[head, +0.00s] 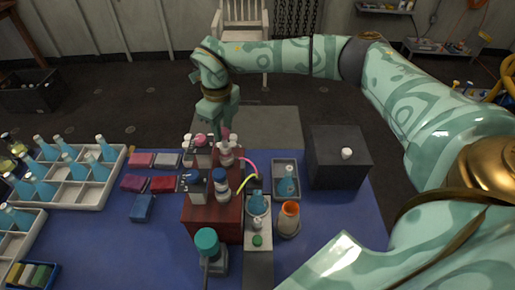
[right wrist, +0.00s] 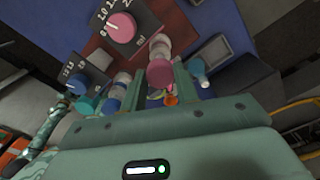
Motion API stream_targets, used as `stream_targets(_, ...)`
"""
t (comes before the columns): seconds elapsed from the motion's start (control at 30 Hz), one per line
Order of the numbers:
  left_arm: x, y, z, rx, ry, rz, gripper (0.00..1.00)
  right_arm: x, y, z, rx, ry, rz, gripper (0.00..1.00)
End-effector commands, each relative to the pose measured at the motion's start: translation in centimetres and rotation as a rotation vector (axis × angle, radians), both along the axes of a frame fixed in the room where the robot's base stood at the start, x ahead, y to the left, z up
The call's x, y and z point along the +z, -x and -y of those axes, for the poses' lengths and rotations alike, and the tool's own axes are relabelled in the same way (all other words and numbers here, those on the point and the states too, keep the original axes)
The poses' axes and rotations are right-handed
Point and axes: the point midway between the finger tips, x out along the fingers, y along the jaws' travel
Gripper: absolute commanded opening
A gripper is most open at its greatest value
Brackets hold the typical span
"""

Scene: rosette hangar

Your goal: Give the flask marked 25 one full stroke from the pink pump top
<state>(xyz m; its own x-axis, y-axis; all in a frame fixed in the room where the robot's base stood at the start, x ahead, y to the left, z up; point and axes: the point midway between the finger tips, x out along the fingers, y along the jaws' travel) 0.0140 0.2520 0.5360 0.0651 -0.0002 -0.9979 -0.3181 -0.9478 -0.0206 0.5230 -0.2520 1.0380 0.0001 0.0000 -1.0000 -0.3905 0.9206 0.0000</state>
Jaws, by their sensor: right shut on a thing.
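My right gripper (head: 220,122) reaches down over the far end of the dark red pump box (head: 200,222). In the right wrist view, its fingers (right wrist: 158,84) are shut on the pink pump top (right wrist: 160,62), one on each side. In the head view this top (head: 226,132) is partly hidden. A pink tube (head: 248,163) curves from there toward the small tile. A flask of blue liquid (head: 258,206) stands on that tile, and another flask (head: 287,186) stands in a grey tray (head: 276,165). No mark 25 is readable.
A blue-topped pump (head: 221,180) stands nearer on the box. A pink dial knob (right wrist: 121,27) and a blue one (right wrist: 81,83) show in the wrist view. A dark box (head: 338,160), an orange-rimmed jar (head: 289,220) and a teal-capped bottle (head: 207,243) stand around.

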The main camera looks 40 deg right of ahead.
Motion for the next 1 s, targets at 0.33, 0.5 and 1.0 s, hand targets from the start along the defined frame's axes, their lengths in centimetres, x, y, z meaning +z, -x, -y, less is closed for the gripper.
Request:
stream_targets(0.33,-0.2,0.1,0.0,0.000,0.001,-0.001,0.36,-0.7,0.0,0.0,-0.001,0.000,-0.001,0.15)
stream_targets(0.5,-0.3,0.1,0.0,0.000,0.000,-0.002,0.36,-1.0,0.0,0.0,-0.001,0.000,-0.001,0.15)
stream_targets(1.0,-0.6,0.1,0.0,0.000,0.000,-0.003,0.36,-2.0,0.0,0.0,0.000,0.001,-0.002,0.15)
